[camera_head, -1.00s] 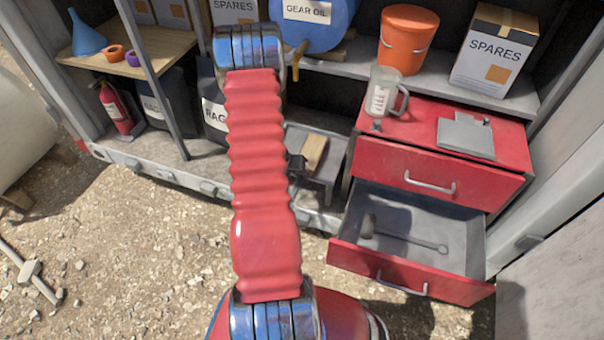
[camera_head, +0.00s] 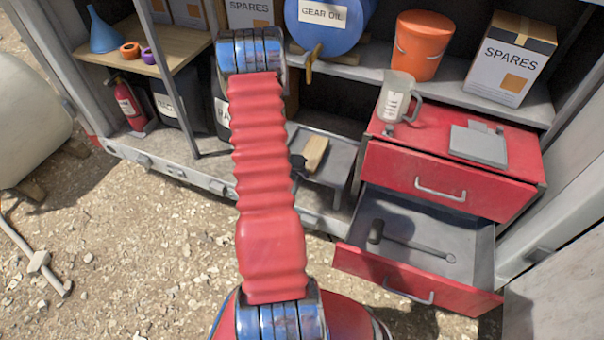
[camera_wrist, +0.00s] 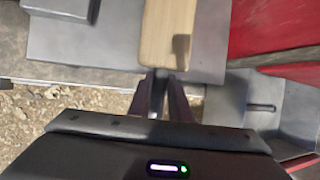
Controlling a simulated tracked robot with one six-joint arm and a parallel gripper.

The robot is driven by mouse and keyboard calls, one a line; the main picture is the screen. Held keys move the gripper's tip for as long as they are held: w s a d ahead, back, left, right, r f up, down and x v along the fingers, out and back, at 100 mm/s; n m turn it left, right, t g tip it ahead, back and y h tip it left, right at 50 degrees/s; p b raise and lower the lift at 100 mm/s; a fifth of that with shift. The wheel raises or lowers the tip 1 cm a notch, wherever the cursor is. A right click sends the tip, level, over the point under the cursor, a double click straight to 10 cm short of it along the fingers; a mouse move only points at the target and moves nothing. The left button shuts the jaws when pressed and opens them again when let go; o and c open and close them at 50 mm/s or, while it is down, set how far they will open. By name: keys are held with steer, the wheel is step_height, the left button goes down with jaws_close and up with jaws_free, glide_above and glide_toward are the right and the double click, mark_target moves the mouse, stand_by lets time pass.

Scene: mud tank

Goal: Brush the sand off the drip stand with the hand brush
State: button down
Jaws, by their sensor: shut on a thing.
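The hand brush (camera_head: 315,153) has a pale wooden block. It lies over the grey drip stand (camera_head: 340,152), below the blue gear oil drum. In the wrist view the wooden block (camera_wrist: 168,32) reaches up from the fingertips, with the grey top of the drip stand (camera_wrist: 100,45) on both sides. My gripper (camera_wrist: 162,85) is shut on the brush at its near end. In the head view my gripper (camera_head: 297,162) is a small dark shape left of the brush, partly behind my red arm. The bristles are hidden, and I cannot make out sand on the stand.
A red cabinet (camera_head: 400,170) stands right of the stand, its lower drawer (camera_head: 420,283) pulled open with a mallet-like tool inside. A jug (camera_head: 397,98) stands on top. Shelf uprights and a fire extinguisher (camera_head: 130,105) are at left. Gravel ground in front is mostly open.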

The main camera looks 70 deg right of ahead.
steer(key=shift+r, duration=3.05)
steer(key=shift+r, duration=1.5)
steer(key=shift+w, duration=0.1)
